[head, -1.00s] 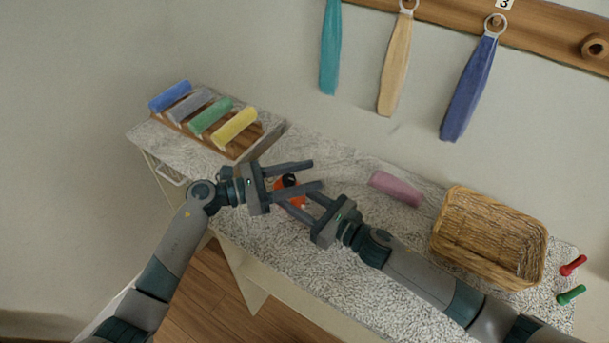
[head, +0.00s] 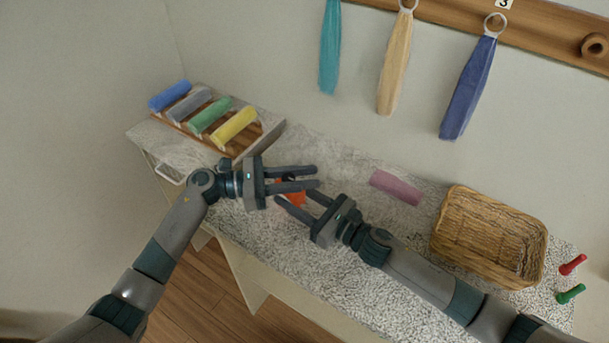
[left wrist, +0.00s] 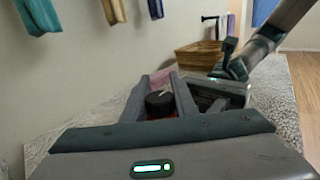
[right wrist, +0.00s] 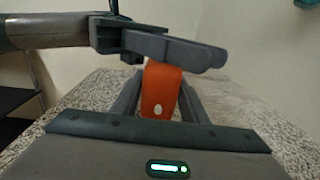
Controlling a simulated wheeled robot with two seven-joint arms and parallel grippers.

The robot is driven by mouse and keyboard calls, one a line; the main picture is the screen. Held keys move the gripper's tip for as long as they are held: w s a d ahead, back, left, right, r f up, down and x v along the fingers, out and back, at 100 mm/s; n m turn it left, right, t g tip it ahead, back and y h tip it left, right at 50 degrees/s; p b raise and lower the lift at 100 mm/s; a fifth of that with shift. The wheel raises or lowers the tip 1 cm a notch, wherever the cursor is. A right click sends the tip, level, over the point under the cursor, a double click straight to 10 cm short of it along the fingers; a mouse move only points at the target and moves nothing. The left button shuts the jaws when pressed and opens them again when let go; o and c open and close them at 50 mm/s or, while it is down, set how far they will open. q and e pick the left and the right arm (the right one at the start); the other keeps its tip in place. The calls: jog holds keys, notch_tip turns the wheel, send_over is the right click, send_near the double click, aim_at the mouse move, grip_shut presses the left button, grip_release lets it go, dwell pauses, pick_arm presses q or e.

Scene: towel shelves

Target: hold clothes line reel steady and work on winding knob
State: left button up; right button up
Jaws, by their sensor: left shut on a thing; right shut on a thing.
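The clothes line reel is an orange body (head: 297,197) on the granite counter, partly hidden by my fingers in the head view. Its black winding knob (left wrist: 159,102) shows between my left fingers in the left wrist view. My left gripper (head: 316,177) comes in from the left over the top of the reel and is shut on the knob. My right gripper (head: 294,195) comes from the lower right and is shut on the orange body, seen upright between its fingers in the right wrist view (right wrist: 160,92). The left fingers cross just above the body there.
A pink rolled towel (head: 396,188) lies right of the reel, then a wicker basket (head: 490,238) and red (head: 572,265) and green (head: 570,294) pegs. A rack of rolled towels (head: 225,148) stands at the back left. Towels hang from a wall rail (head: 548,28).

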pick_arm(q)
jog(key=o, duration=1.1)
jog(key=shift+a, duration=0.15)
jog(key=a, duration=0.8)
jog(key=s+a, duration=0.1)
jog(key=a, duration=0.2)
jog(key=shift+a, duration=0.4)
